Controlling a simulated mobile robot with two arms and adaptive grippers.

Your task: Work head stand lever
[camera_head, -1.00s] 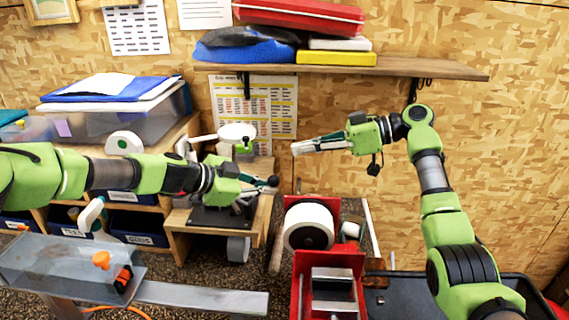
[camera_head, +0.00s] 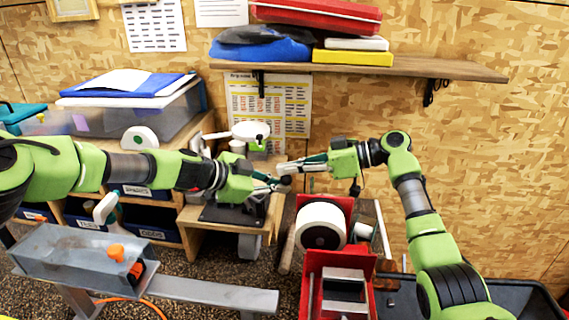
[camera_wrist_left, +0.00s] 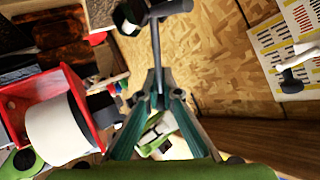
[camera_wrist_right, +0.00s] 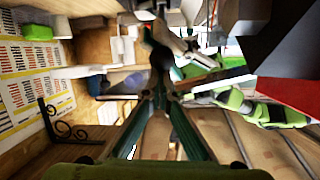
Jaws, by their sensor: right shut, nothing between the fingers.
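The head stand (camera_head: 238,212) is a dark unit on a low wooden bench, left of centre in the head view. A lever knob, small and dark (camera_head: 286,180), shows at its right side. My left gripper (camera_head: 272,184) is beside the knob. In the left wrist view a grey rod with a dark crosspiece (camera_wrist_left: 156,14) runs up from between its close fingertips (camera_wrist_left: 162,85); whether they press on it is unclear. My right gripper (camera_head: 281,168) is shut and empty, just above the knob. A dark round knob (camera_wrist_right: 160,60) shows just beyond its fingertips in the right wrist view.
A red machine with a white wheel (camera_head: 320,225) stands close below and right of both grippers. A wooden shelf (camera_head: 440,69) with cases is above. A grey metal trough (camera_head: 60,250) is at front left. The wall area right of the right arm is clear.

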